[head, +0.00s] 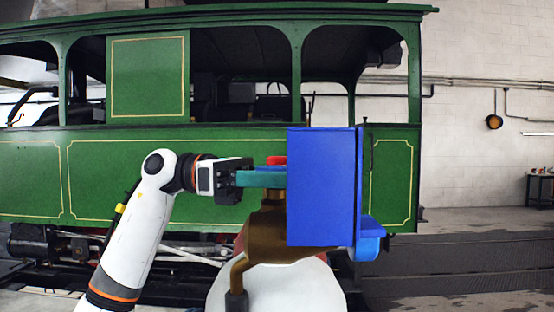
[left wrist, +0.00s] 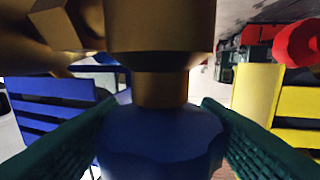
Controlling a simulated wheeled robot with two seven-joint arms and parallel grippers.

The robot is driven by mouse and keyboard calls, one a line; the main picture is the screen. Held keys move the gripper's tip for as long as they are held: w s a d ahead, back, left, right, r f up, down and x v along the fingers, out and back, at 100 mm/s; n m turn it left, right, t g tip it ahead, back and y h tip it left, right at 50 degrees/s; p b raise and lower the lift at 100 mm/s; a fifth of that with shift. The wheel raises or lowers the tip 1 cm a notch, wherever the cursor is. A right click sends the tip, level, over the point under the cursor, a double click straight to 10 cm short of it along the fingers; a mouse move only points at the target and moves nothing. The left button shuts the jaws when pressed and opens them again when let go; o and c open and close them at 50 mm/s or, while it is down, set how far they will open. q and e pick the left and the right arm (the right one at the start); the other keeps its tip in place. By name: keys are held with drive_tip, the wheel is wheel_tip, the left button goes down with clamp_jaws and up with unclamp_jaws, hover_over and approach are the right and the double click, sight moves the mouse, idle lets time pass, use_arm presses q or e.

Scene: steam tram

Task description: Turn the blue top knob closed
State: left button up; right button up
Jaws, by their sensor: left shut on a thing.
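The blue knob (left wrist: 160,138) fills the lower middle of the left wrist view, on a brass stem (left wrist: 160,88) below a wider brass body. My left gripper (head: 275,179) has its teal fingers on both sides of the knob and is shut on it. In the head view the fingers reach right, to the edge of a large blue panel (head: 325,185). I cannot make out the knob itself in the head view. My right gripper is not in view.
A brass body with a bent pipe (head: 238,275) stands below the fingers. A red part (head: 276,160) is just above them. In the wrist view, a red round part (left wrist: 298,42) and a yellow part (left wrist: 257,92) are at the right. The green tram (head: 120,175) stands behind.

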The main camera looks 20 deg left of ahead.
use_arm(q)
drive_tip(key=m+g+p, duration=0.1)
drive_tip(key=g, duration=0.1)
drive_tip(key=m+g+p, duration=0.2)
drive_tip(key=g, duration=0.1)
drive_tip(key=m+g+y+p, duration=0.1)
drive_tip(key=g, duration=0.1)
drive_tip(key=shift+r+m+p, duration=0.25)
drive_tip(key=shift+m+p, duration=0.05)
drive_tip(key=shift+m, duration=0.1)
drive_tip(key=shift+f+m+g+y+p, duration=0.1)
drive_tip(key=shift+m+g+y+p, duration=0.45)
drive_tip(key=shift+g, duration=0.55)
drive_tip(key=shift+m+g, duration=0.25)
drive_tip(key=shift+g, duration=0.05)
drive_tip(key=shift+f, duration=0.1)
drive_tip(key=o, duration=0.7)
